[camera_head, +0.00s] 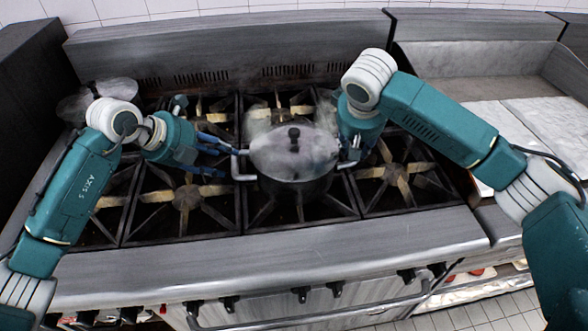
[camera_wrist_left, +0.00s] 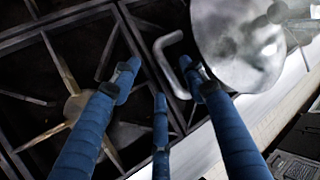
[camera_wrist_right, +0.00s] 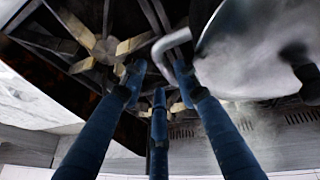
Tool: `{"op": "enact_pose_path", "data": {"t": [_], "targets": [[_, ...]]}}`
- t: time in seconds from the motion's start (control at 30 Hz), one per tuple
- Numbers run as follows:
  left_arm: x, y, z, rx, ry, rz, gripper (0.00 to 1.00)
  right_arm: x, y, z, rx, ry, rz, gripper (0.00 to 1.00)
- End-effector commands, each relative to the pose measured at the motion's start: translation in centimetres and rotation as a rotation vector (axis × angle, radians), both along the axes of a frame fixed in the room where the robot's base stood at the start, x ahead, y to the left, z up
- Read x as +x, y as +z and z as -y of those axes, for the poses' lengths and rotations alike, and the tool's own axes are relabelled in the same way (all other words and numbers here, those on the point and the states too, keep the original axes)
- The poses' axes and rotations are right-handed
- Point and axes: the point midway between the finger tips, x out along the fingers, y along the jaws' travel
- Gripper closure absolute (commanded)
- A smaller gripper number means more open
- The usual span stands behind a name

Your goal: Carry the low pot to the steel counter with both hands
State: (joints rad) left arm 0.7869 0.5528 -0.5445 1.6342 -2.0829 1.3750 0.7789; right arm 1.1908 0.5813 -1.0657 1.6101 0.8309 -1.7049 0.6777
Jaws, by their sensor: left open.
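The low pot (camera_head: 290,187) is dark with a domed steel lid (camera_head: 270,153) and black knob. It sits upright on the front middle of the stove, with steam around it. My left gripper (camera_head: 222,160) is open at its left handle (camera_head: 240,168). In the left wrist view that bent handle (camera_wrist_left: 168,48) lies between the spread fingertips (camera_wrist_left: 163,82), with no closed grip. My right gripper (camera_wrist_right: 157,82) has its fingers apart around the other handle (camera_wrist_right: 172,42) in the right wrist view. In the head view my right arm largely hides this gripper.
The stove (camera_head: 187,192) has several black grates with free burners on both sides of the pot. Its steel backguard (camera_head: 230,50) stands behind. A steel surface with a raised back (camera_head: 450,75) and pale sheets (camera_head: 550,120) adjoins at the right.

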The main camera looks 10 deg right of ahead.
Motion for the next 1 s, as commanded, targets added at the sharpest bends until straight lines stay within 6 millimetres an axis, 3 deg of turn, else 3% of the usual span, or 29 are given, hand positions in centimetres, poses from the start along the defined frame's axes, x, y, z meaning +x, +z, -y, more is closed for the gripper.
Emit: {"op": "enact_pose_path", "data": {"t": [0.1, 0.3, 0.77, 0.9, 1.0], "targets": [[0.8, -1.8, 1.2, -0.003, -0.001, -0.004, 0.56, 0.8, -2.1, 0.4, -0.001, -0.003, -0.002, 0.69], [2.0, -3.7, 2.4, -0.002, 0.000, -0.003, 0.56, 1.9, -4.4, 0.8, -0.001, -0.002, -0.002, 0.69], [2.4, -4.5, 2.8, 0.000, -0.001, -0.001, 0.56, 2.3, -5.3, 0.9, -0.001, 0.000, 0.000, 0.69], [2.4, -4.5, 2.8, 0.000, -0.001, -0.001, 0.84, 2.3, -5.3, 0.9, 0.000, 0.000, 0.000, 0.97], [2.4, -4.5, 2.8, 0.000, -0.001, -0.001, 1.00, 2.3, -5.3, 0.9, 0.000, 0.000, 0.000, 1.00]]}}
